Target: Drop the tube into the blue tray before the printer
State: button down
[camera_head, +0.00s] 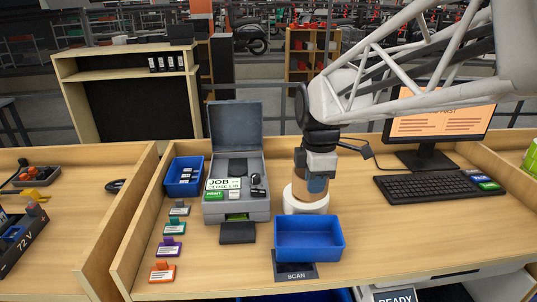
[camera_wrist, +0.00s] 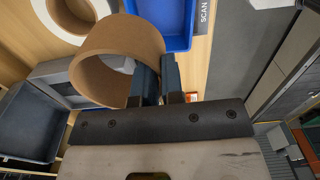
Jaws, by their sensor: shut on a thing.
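My gripper (camera_head: 317,180) is shut on the wall of a brown cardboard tube (camera_wrist: 100,58). In the wrist view one dark finger is inside the tube's rim and one outside. In the head view the tube (camera_head: 299,188) is partly hidden by my gripper and shows just over a white round stand (camera_head: 306,207); I cannot tell whether they touch. The empty blue tray (camera_head: 308,253) is in front of the stand, on a dark SCAN pad (camera_head: 296,273); its edge also shows in the wrist view (camera_wrist: 180,43). The grey printer (camera_head: 236,210) has its lid raised.
A small blue bin (camera_head: 185,176) with items stands left of the printer. Several coloured labelled tags (camera_head: 168,249) line the left side. A dark flat pad (camera_head: 237,233) lies before the printer. A keyboard (camera_head: 427,188) and monitor (camera_head: 440,125) are at right. Bench right of the tray is clear.

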jog(key=shift+s+d+f, duration=0.1)
jog(key=shift+s+d, duration=0.15)
jog(key=shift+s, duration=0.4)
jog(key=shift+s+d+f, duration=0.15)
jog(key=shift+s+d, duration=0.1)
jog(key=shift+s, duration=0.35)
jog(key=shift+s+d+f, duration=0.1)
jog(key=shift+s+d, duration=0.15)
jog(key=shift+s, duration=0.4)
jog(key=shift+f, duration=0.1)
jog(key=shift+f, duration=2.9)
jog(key=c, duration=1.2)
grip_release()
jog(key=shift+o, duration=0.2)
notch_tip(320, 180, up, 8)
jog(key=shift+f, duration=0.1)
